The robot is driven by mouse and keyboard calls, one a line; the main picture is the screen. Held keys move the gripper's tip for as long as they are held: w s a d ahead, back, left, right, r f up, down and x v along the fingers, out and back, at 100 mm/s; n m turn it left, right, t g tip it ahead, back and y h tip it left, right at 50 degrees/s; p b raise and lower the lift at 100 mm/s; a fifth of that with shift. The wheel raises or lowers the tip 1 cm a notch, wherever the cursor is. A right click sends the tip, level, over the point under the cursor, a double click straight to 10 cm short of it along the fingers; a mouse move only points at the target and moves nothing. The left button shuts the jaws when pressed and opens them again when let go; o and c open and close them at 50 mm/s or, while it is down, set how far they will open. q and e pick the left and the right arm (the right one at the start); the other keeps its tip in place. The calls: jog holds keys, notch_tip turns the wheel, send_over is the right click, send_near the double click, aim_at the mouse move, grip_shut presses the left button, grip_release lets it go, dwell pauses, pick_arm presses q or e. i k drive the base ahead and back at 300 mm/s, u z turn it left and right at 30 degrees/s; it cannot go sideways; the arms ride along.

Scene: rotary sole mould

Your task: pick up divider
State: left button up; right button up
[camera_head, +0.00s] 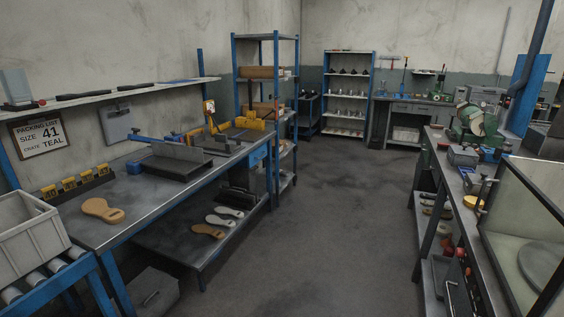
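I cannot tell for certain which thing is the divider. Upright grey plates (178,152) stand in a dark tray-like holder (172,170) on the left workbench (150,193), and one of them may be it. Another flat grey panel (116,125) leans or hangs on the wall behind the bench. A grey crate (30,232) stands on a roller conveyor at the lower left; its inside is mostly out of sight. Neither of my grippers is in view.
A tan sole (102,210) and a yellow-numbered block rack (77,184) lie on the left bench. More soles (208,232) lie on its lower shelf. The right bench (455,190) carries a green machine (475,122) and a glass-sided box (520,225). The floor (320,210) between is clear.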

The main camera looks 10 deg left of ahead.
aim_at(177, 150)
jog(key=u, duration=0.6)
jog(key=i, duration=2.05)
jog(key=u, duration=0.8)
